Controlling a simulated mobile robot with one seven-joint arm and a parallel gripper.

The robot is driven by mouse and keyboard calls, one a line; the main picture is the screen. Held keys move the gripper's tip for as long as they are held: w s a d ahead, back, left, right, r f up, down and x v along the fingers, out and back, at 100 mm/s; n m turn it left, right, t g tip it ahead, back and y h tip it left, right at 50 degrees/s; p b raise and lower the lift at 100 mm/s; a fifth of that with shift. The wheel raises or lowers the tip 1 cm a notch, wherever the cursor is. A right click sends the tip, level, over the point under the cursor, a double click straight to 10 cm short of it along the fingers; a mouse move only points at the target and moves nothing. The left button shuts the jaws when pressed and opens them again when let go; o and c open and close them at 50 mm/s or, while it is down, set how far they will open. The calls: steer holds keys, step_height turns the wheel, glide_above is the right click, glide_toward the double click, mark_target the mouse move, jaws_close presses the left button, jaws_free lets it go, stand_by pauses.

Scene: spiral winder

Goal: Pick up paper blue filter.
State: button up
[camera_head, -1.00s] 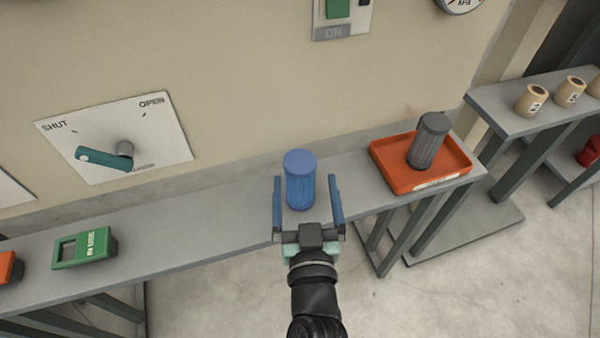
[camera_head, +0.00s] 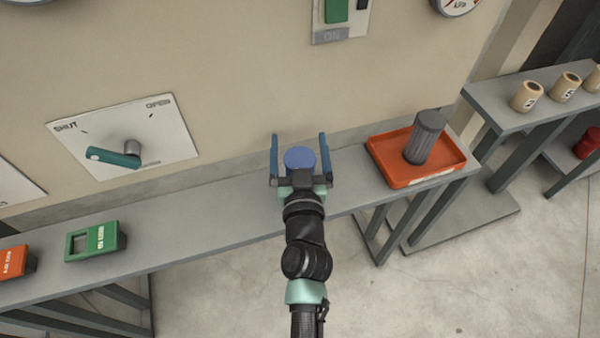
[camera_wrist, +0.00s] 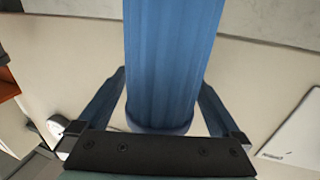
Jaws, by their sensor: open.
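The blue paper filter (camera_head: 300,159) is a ribbed blue cylinder standing upright on the grey shelf (camera_head: 200,222). In the head view its lower part is hidden behind my gripper. My gripper (camera_head: 299,145) is open, with one blue finger on each side of the filter. In the wrist view the filter (camera_wrist: 165,65) fills the middle, between the two fingers (camera_wrist: 163,105). A gap shows on both sides near the fingertips, and nothing is gripped.
An orange tray (camera_head: 387,167) with a dark grey cylinder (camera_head: 425,137) stands to the right. A green box (camera_head: 95,241) and an orange box (camera_head: 14,262) lie to the left. The wall with a teal lever (camera_head: 113,157) rises behind the shelf.

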jaws_close()
stand_by(0.4)
